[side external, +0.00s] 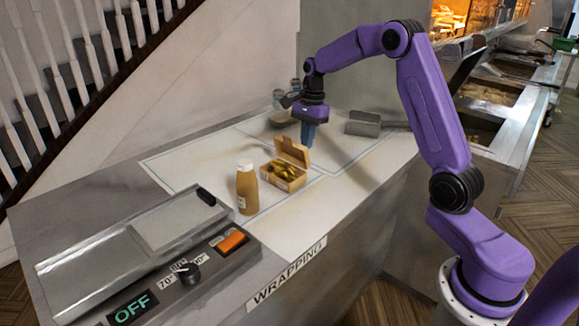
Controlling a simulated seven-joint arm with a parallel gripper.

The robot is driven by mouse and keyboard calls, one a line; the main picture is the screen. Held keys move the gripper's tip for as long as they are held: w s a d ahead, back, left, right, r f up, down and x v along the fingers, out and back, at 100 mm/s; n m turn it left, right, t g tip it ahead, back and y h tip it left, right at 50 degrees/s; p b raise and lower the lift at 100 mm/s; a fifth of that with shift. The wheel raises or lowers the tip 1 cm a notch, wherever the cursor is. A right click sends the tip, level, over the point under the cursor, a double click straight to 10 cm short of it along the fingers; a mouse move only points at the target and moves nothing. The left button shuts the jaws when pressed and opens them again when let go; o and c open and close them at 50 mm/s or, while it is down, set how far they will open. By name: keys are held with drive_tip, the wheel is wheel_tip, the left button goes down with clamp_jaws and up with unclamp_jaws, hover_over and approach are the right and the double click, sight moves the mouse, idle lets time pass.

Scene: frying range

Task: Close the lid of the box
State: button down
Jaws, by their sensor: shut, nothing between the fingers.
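A small brown cardboard box (283,184) stands on the white worktop with its lid (292,152) raised, standing up along the back edge. Yellow-brown food pieces (284,170) lie inside it. My gripper (308,142) points down just behind the raised lid, at its upper right. The lid's edge partly overlaps the fingers, so I cannot tell whether they touch it. The fingers are shut with nothing seen between them.
A sauce bottle (247,190) with a white cap stands just left of the box. A wrapping machine (150,260) reading OFF fills the front left. A metal holder (363,124) sits at the back right. Some containers (281,112) stand behind my gripper. The worktop right of the box is clear.

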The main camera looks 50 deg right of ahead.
sight(299, 146)
drive_tip(key=shift+a+r, duration=0.1)
drive_tip(key=shift+a, duration=0.1)
idle(0.3)
drive_tip(key=shift+a+r, duration=0.2)
drive_tip(key=shift+a, duration=0.55)
drive_tip(key=shift+a+r, duration=0.2)
drive_tip(key=shift+a, duration=0.5)
drive_tip(key=shift+r, duration=3)
